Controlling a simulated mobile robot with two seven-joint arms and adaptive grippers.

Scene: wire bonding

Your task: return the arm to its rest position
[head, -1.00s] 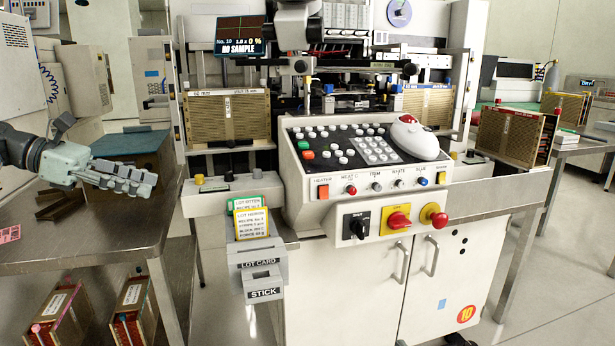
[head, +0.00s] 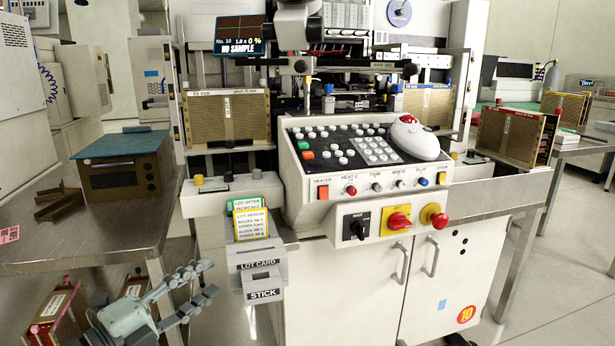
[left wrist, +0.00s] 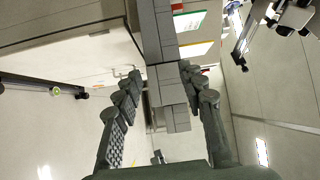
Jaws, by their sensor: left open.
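My left gripper (head: 196,289) is low in the head view, in front of the steel table's leg and left of the lot card holder. Its two fingers are spread apart with nothing between them. In the left wrist view the fingers (left wrist: 158,95) stand apart on either side of the grey lot card holder (left wrist: 172,100), which lies beyond them. I cannot tell the exact gap to it. My right gripper does not show in the head view.
The machine's control panel (head: 362,150) and white cabinet (head: 340,290) stand to the right. The lot card holder (head: 262,262) juts out near my left gripper. The steel table (head: 90,232) carries a dark box (head: 125,180). Red-ended magazines (head: 60,305) sit below it.

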